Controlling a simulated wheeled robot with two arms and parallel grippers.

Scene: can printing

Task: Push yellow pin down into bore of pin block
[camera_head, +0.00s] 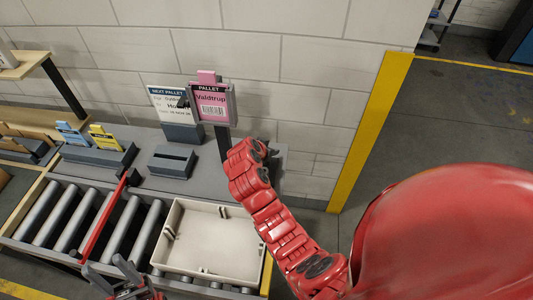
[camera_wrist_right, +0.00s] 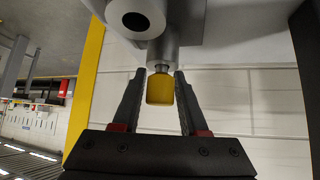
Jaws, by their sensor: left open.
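The yellow pin (camera_wrist_right: 159,89) shows in the right wrist view as a rounded yellow knob under a short grey stem. The stem meets a grey metal part (camera_wrist_right: 172,58), which may be the pin block; its bore cannot be made out. My right gripper (camera_wrist_right: 162,74) has one finger on each side of the yellow knob, close to it. Whether the fingers touch it is unclear. In the head view my red right arm hides the right gripper and the pin. My left gripper (camera_head: 108,266) is open and empty at the bottom left, near the rollers.
A pink pallet sign (camera_head: 212,106) stands on a post beside my right arm, with a white sign (camera_head: 167,104) next to it. A beige tray (camera_head: 213,238) sits on the roller conveyor (camera_head: 88,222). A red bar (camera_head: 104,217) crosses the rollers. A pale block wall stands behind.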

